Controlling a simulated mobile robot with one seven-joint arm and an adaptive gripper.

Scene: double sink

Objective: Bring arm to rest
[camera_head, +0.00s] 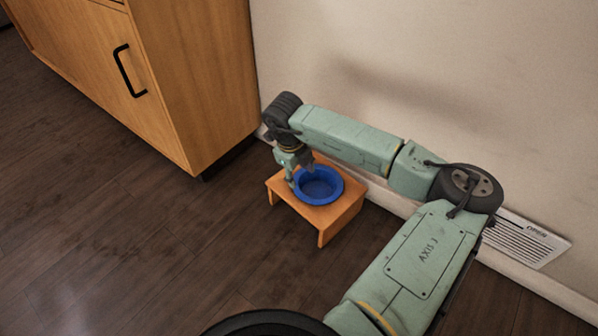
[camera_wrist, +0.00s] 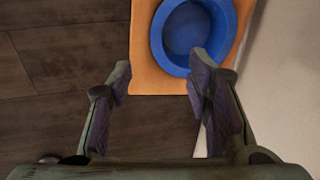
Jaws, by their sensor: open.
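My arm reaches out over the floor, and my gripper (camera_head: 300,173) is at a small wooden stool, beside a blue bowl. In the wrist view my gripper (camera_wrist: 158,80) is open, with its two dark-padded fingers apart and nothing between them. The right finger overlaps the near rim of the blue bowl (camera_wrist: 187,30) in that view; I cannot tell if they touch. The bowl (camera_head: 322,187) looks empty and sits upright on the orange-brown stool (camera_head: 330,215). The stool's top also shows in the wrist view (camera_wrist: 143,45).
A wooden cabinet (camera_head: 200,80) with a black handle (camera_head: 128,70) stands left of the stool. A pale wall (camera_head: 450,80) runs close behind the stool and arm. A white vent (camera_head: 525,240) is low on the wall. Dark floor (camera_head: 130,240) is clear at front left.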

